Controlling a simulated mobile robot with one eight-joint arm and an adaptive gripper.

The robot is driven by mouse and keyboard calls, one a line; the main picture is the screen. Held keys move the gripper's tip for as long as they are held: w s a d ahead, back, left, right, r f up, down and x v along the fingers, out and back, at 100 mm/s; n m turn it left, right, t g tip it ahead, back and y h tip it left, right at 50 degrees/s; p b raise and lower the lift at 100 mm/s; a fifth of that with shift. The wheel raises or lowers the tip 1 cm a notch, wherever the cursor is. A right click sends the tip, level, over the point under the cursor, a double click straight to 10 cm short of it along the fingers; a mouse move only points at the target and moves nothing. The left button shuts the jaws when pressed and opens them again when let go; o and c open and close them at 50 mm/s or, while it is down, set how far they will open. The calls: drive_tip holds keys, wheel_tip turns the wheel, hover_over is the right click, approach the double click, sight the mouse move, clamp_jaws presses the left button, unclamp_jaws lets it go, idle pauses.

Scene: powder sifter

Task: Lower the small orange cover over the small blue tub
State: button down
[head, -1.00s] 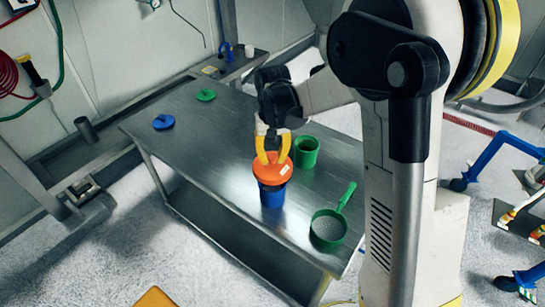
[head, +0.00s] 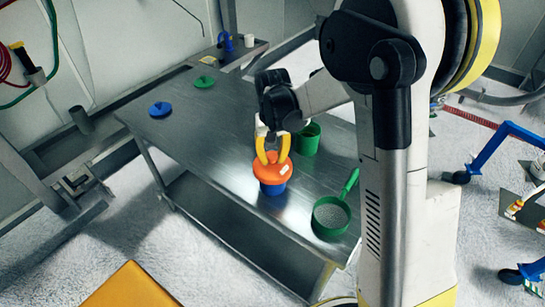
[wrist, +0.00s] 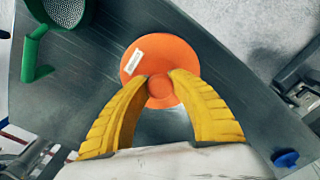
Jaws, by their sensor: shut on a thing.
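The orange cover (head: 268,174) is a round disc with a knob and a white label. My gripper (head: 272,155) has its yellow fingers shut on the knob, which also shows in the wrist view between the fingertips (wrist: 160,84). The blue tub (head: 272,188) stands on the metal table directly under the cover. The cover hides the tub's rim. From these views the cover looks to be on or very close to the rim; I cannot tell whether it is fully seated. In the wrist view the orange cover (wrist: 150,58) hides the tub.
A green tub (head: 309,140) stands behind the cover. A green sieve with a handle (head: 331,216) lies at the right. A blue lid (head: 160,109) and a green lid (head: 204,82) lie towards the back left. The table's (head: 205,140) left middle is clear.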

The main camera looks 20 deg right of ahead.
drive_tip(key=c, duration=1.1)
unclamp_jaws()
